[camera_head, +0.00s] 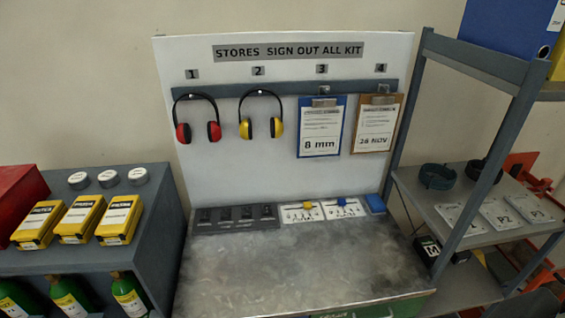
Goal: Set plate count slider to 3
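Two small white slider panels lie at the back of the grey counter. The left panel (302,216) carries a yellow knob (307,205) near its top edge. The right panel (349,209) carries a blue knob (342,201), also near its top edge. The panels' print is too small to read, so I cannot tell which is the plate count slider or what number either knob marks. Neither of my grippers is in view, and nothing covers the two panels.
A dark numbered strip (235,218) lies left of the panels and a blue block (375,203) right. Red (197,120) and yellow (260,117) ear defenders and clipboards hang above. Shelving (464,80) stands right, yellow boxes (79,219) left. The counter's front (300,268) is clear.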

